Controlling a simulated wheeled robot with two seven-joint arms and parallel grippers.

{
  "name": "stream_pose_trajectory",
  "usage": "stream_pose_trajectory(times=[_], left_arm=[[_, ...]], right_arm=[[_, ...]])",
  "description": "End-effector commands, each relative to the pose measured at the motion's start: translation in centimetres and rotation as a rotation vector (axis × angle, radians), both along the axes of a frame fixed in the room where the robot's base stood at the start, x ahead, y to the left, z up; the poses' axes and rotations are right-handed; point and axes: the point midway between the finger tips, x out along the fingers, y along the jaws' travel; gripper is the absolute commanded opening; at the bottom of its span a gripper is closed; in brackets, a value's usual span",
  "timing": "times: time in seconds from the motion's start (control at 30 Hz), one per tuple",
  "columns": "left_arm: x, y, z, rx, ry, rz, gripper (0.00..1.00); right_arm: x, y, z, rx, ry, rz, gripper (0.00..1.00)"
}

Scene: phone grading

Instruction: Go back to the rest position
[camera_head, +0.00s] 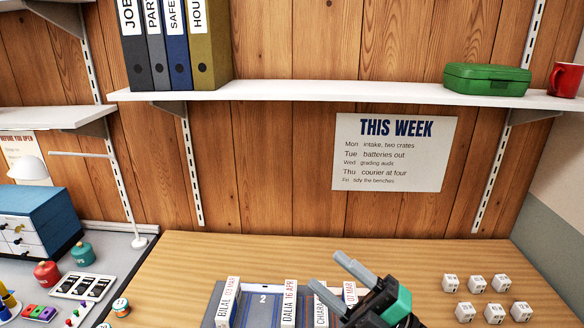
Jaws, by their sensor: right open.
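My right gripper (335,274) is at the bottom middle of the head view, a dark body with a green part and two grey fingers. The fingers are spread apart and nothing shows between them. It is in front of a rack (258,290) with blue-grey slots and upright white labels, and hides part of its right side. One label reads Dalia (289,303). The rack's lower part is cut off by the picture's edge. My left gripper is not in view.
Several small white cubes (473,283) sit on the wooden table (420,260) at the right. A shelf (330,90) with binders, a green box (487,79) and a red mug (566,79) is above. A grey bench (100,245) with a blue drawer cabinet (40,213) is at left.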

Motion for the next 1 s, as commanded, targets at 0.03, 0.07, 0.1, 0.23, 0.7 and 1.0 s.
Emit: stream_pose_trajectory(times=[0.03, 0.07, 0.1, 0.23, 0.7, 1.0], left_arm=[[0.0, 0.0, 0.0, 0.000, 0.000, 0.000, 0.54], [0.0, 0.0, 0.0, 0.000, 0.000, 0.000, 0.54], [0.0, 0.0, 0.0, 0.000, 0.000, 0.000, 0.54], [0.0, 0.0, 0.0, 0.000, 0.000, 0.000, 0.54], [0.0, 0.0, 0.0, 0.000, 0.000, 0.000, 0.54], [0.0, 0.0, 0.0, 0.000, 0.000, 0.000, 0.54]], right_arm=[[0.7, -1.3, 0.0, 0.087, 0.063, -0.066, 0.54], [1.2, -2.2, -0.1, 0.134, 0.102, -0.109, 0.54], [1.8, -3.4, -0.5, 0.193, 0.156, -0.166, 0.54], [3.6, -7.6, -2.9, 0.359, 0.358, -0.359, 0.54], [-2.5, -17.4, -23.9, 0.542, 1.340, -0.975, 0.54], [-12.6, -17.0, -32.0, 0.405, 1.859, -1.114, 0.54]])
